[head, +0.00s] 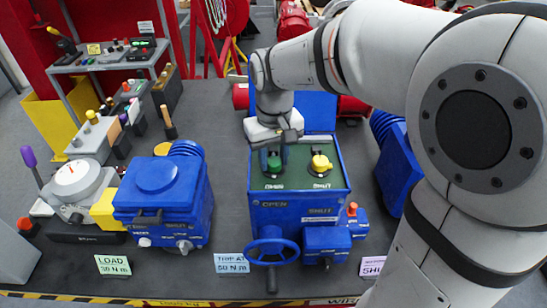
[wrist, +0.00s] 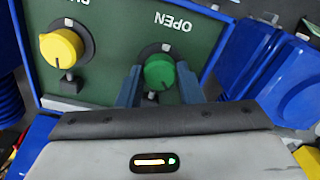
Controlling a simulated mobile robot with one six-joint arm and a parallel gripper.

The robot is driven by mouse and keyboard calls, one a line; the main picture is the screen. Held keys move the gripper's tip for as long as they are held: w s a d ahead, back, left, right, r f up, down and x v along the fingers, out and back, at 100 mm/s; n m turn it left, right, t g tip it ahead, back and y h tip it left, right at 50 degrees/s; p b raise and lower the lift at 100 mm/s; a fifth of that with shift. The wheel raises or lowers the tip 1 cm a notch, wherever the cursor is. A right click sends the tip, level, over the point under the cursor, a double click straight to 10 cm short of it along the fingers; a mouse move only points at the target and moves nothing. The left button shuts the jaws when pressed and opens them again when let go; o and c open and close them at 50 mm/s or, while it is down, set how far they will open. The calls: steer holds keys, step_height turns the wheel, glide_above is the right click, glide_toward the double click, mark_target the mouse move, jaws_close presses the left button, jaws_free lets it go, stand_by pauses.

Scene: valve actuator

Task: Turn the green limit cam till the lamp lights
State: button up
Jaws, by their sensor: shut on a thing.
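The green limit cam (head: 274,163) is a round green knob on the dark green panel (head: 297,180) of the blue actuator (head: 262,209), at the left side of the panel. It also shows in the wrist view (wrist: 159,71), beside the word OPEN. My gripper (head: 274,150) reaches down over it from above. In the wrist view its two blue-grey fingers (wrist: 159,84) stand on either side of the cam, shut on it. A yellow cam (head: 321,163) sits to the right on the panel, and it shows at left in the wrist view (wrist: 62,48). I cannot make out a lit lamp on the actuator.
A blue handwheel (head: 272,252) and a small blue box with an orange button (head: 352,209) are on the actuator's front. Another blue unit (head: 160,195) stands to the left. A TRIP AT 50 Nm card (head: 232,263) lies in front. My arm fills the right side.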

mark_target(274, 161)
steer(key=m, duration=0.4)
steer(key=shift+m+b, duration=0.3)
steer(key=shift+b, duration=0.05)
steer(key=shift+m, duration=1.8)
steer(key=shift+b, duration=0.3)
steer(key=o, duration=1)
steer(key=shift+r, duration=0.1)
step_height(274, 161, up, 8)
steer(key=shift+f+b, duration=0.15)
steer(key=shift+b, duration=0.2)
